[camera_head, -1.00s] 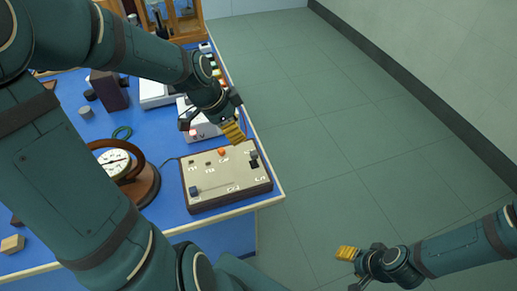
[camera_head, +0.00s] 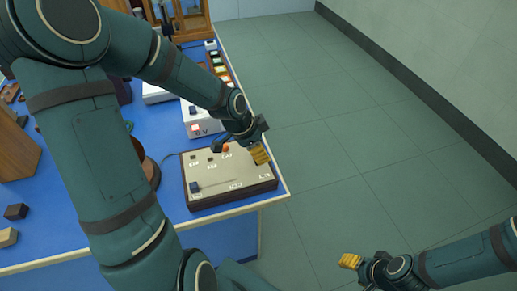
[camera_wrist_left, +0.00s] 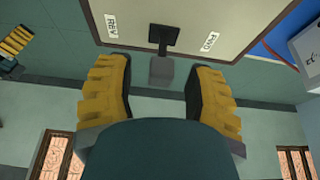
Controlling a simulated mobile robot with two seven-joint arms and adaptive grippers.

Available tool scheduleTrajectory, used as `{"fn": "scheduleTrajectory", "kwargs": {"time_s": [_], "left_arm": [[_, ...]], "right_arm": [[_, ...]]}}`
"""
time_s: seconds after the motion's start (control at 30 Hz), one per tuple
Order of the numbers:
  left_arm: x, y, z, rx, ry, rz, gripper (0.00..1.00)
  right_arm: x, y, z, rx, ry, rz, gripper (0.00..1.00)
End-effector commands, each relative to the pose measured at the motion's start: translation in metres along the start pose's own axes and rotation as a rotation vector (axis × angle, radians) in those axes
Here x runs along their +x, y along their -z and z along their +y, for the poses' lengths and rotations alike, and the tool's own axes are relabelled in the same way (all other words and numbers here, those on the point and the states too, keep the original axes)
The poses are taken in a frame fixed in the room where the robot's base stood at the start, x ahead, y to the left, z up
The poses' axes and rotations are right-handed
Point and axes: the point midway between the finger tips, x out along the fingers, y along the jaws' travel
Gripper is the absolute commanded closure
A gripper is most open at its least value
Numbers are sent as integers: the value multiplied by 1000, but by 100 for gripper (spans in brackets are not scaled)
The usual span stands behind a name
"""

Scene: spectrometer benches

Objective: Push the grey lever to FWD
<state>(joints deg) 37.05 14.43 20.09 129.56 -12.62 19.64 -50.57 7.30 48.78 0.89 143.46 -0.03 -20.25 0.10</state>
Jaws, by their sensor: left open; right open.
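The control box (camera_head: 215,202), cream-topped with dark sides, sits near the blue bench's right edge. The grey lever (camera_wrist_left: 161,70) rises from a dark slot between the REV label (camera_wrist_left: 111,25) and the FWD label (camera_wrist_left: 208,42) in the left wrist view, at neither label. My left gripper (camera_head: 259,154) is over the box's far right corner and hides the lever in the head view. Its yellow fingers (camera_wrist_left: 160,95) are open, with the lever in line with the gap between them; contact cannot be told. My right gripper (camera_head: 350,261) is open and empty over the floor.
An orange-red button (camera_head: 226,147) and a dark blue slider knob (camera_head: 194,187) are on the box. A white instrument (camera_head: 200,127) stands behind it. My left arm covers much of the bench. The floor at right is clear.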

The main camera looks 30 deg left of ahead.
Motion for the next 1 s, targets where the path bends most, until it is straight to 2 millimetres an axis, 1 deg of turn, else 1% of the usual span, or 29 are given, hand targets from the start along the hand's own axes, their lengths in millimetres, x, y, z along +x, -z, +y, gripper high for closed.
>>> {"fn": "scheduleTrajectory", "kwargs": {"time_s": [0.17,0.2,0.27,0.3,0.33,0.37,0.6,0.73,0.87,1.0], "left_arm": [[0,0,0,0,0,0,47],[0,0,0,0,0,0,52],[0,0,0,0,0,0,73],[0,0,0,-1,0,0,87],[0,0,0,-1,0,0,97],[0,0,0,-1,0,0,100],[0,0,0,-1,-1,0,100],[-1,0,0,-6,-10,-1,100],[-2,0,-2,-19,-37,-1,100],[-4,1,-6,-40,-85,-1,100]], "right_arm": [[0,0,0,0,0,1,47],[0,0,0,0,0,1,47],[0,0,0,0,0,1,47],[0,0,0,0,0,1,47],[0,0,0,0,0,1,47],[0,0,0,0,0,1,47],[0,0,0,0,0,0,47],[-4,0,-2,0,0,-1,47],[-14,-1,-5,1,0,-5,47],[-32,-2,-12,2,1,-13,47]]}}
